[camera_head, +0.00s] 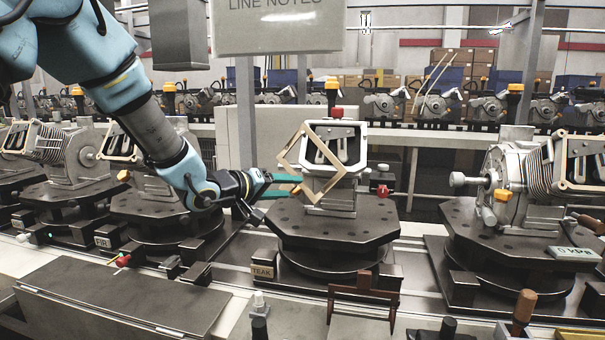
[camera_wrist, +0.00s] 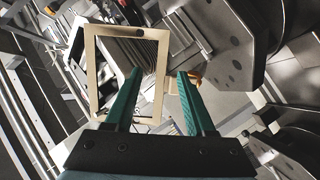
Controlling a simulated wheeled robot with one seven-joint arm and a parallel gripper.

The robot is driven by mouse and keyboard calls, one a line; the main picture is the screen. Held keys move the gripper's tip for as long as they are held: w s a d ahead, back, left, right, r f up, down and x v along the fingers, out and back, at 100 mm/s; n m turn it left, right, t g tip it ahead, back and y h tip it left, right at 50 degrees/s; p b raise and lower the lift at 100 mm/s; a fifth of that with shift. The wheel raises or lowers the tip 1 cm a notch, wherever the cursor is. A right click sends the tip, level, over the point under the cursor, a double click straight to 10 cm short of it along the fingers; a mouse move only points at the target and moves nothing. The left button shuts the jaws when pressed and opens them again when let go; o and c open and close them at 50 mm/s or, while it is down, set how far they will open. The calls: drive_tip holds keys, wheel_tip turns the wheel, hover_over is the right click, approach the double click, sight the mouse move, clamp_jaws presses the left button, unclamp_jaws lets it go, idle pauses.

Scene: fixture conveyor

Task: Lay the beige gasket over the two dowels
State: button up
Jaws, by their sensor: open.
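The beige gasket (camera_head: 291,140), a thin rectangular frame, stands tilted like a diamond against the pale square face (camera_head: 352,126) of the middle machine. In the wrist view the gasket (camera_wrist: 92,70) is upright, with one long side between my fingertips. My gripper (camera_head: 298,186) has teal fingers and is at the gasket's lower left. It is open; the wrist view shows a gap between the fingers (camera_wrist: 160,72) and the gasket side. The two dowels cannot be made out clearly, and I cannot tell whether the gasket is on them.
The middle machine stands on a dark octagonal plate (camera_head: 335,228) labelled TEAK. Similar machines stand at left (camera_head: 75,158) and right (camera_head: 510,180); the right one carries a similar beige frame (camera_head: 562,165). A hanging LINE NOTES sign (camera_head: 280,28) is above. A low bracket (camera_head: 362,292) stands in front.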

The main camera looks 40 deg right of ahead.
sight(303, 188)
drive_tip(key=shift+p+x, duration=1.05)
drive_tip(key=shift+x, duration=2.3)
drive_tip(key=shift+w+f, duration=0.1)
drive_tip(key=shift+f, duration=0.05)
drive_tip(key=shift+c, duration=0.3)
clamp_jaws()
